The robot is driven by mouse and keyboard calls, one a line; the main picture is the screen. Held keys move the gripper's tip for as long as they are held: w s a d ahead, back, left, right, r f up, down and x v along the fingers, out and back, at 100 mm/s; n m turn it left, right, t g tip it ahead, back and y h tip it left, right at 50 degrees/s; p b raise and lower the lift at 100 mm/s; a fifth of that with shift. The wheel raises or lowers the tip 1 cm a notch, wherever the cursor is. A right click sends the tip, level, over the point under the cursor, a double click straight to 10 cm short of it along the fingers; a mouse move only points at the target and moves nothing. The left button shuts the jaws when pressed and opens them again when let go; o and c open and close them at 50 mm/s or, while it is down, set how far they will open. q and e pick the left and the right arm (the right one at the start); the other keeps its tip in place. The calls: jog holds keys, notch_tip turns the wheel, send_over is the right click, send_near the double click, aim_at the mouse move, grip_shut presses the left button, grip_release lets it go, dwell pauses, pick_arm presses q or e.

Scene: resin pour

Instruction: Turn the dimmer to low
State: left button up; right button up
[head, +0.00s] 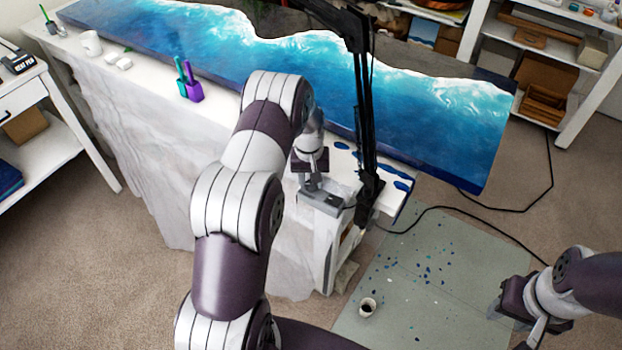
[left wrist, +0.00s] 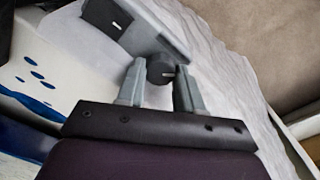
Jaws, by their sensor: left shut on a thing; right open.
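My left gripper (head: 310,182) is at the near end of the white-draped table, beside a grey box (head: 328,199). In the left wrist view its two grey fingers (left wrist: 159,88) are shut on a dark round dimmer knob (left wrist: 160,68). The knob has a short pale mark pointing toward the right finger. The grey dimmer box (left wrist: 140,28), with a dark face and a small white mark, lies just beyond the knob. In the head view the knob is hidden by the gripper. My right gripper (head: 518,322) is open and empty above the floor at lower right.
A black lamp arm (head: 363,110) rises close to my left gripper. Purple and teal holders (head: 190,82) and a white mug (head: 91,43) stand left. A small cup (head: 368,306) sits on the spattered floor mat (head: 430,255).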

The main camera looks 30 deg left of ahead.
aim_at(309, 183)
pick_arm(q)
jog(key=o, duration=1)
jog(key=shift+o, duration=0.2)
notch_tip(309, 183, up, 13)
jog(key=b, duration=0.2)
jog(key=shift+s+a, duration=0.15)
jog(key=shift+a, duration=0.05)
jog(key=shift+f, duration=0.1)
